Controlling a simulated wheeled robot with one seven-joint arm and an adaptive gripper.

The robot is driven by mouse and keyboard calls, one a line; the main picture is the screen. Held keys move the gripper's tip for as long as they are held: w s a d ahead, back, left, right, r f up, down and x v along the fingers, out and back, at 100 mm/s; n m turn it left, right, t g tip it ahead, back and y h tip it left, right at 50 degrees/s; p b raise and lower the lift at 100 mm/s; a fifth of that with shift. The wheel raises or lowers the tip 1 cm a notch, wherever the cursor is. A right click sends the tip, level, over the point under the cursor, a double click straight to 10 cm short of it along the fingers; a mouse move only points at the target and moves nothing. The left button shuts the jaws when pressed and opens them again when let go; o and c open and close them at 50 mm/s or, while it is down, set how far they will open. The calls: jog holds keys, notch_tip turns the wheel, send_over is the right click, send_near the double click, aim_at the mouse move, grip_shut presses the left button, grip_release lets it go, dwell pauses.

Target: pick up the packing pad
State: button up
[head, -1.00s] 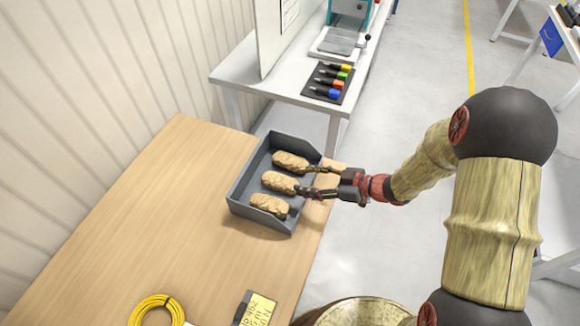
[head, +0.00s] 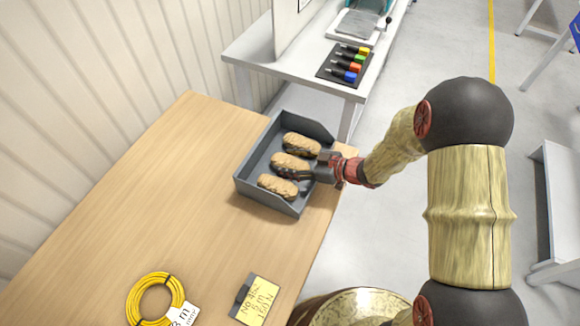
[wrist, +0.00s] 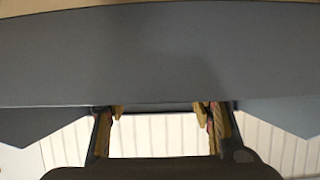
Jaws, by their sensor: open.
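Three tan, crumpled packing pads lie in a row in a grey open-fronted bin on the wooden table: a far pad (head: 301,144), a middle pad (head: 289,163) and a near pad (head: 277,186). My gripper (head: 300,166) reaches into the bin (head: 243,188) from the right, with its fingers at the middle pad. In the wrist view my gripper (wrist: 158,112) has its two fingers wide apart. Small tan bits show beside the fingertips there, and the grey bin surface (wrist: 160,55) fills the upper part. Whether the fingers touch the pad is hidden.
A yellow cable coil (head: 155,299) and a yellow handwritten note (head: 259,300) lie at the table's near end. A white bench (head: 300,92) with a tray of coloured-handled tools (head: 345,64) stands behind. The table's left side (head: 180,190) is clear.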

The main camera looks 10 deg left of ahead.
jog(key=shift+w+a+f, duration=0.15)
jog(key=shift+a, duration=0.3)
jog(key=shift+c, duration=0.5)
jog(key=c, duration=0.6)
